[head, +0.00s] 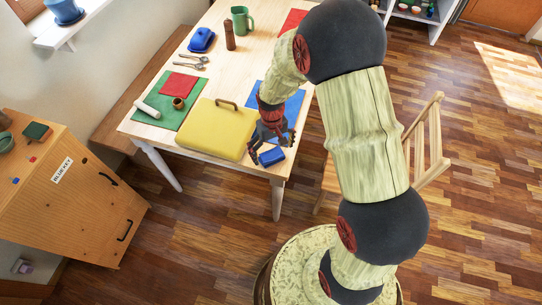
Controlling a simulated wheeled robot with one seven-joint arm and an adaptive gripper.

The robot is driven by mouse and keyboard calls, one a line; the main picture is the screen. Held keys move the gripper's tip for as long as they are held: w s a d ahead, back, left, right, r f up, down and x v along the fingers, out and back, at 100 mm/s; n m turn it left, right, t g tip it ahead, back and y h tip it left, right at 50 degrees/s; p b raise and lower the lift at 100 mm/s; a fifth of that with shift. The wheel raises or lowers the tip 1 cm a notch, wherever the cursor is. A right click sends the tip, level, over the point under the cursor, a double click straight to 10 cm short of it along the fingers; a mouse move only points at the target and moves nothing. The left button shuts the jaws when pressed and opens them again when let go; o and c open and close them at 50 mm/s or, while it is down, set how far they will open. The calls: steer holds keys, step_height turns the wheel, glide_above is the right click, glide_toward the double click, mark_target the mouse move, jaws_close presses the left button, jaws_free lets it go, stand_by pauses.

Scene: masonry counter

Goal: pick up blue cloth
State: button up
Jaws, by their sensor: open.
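A small folded blue cloth (271,156) lies near the front right corner of the wooden table (212,166). My gripper (272,146) points down right at the cloth, with its dark fingers spread apart. The fingers are beside and just above the cloth's back edge. Whether they touch it I cannot tell. My gripper and wrist hide part of the cloth's far side. A flat blue mat (292,106) lies behind, partly covered by my arm.
A yellow case (218,130) with a handle stands close left of my gripper. Farther left is a green mat (189,113) with a rolling pin (149,110). A green mug (242,20) and pepper mill (230,36) stand at the back. A wooden chair (430,145) is at right.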

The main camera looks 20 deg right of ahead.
mark_target(272, 154)
steer(key=shift+w+r+t, duration=0.15)
steer(key=shift+w+r, duration=0.05)
steer(key=shift+w, duration=0.35)
steer(key=shift+w+r+t, duration=0.15)
steer(key=shift+w, duration=0.4)
steer(key=shift+d+f+b, duration=0.15)
steer(key=shift+f+b, duration=0.95)
steer(key=shift+f, duration=2.75)
steer(key=shift+c, duration=0.8)
steer(key=c, duration=0.7)
steer(key=shift+o, duration=0.2)
steer(key=shift+r, duration=0.2)
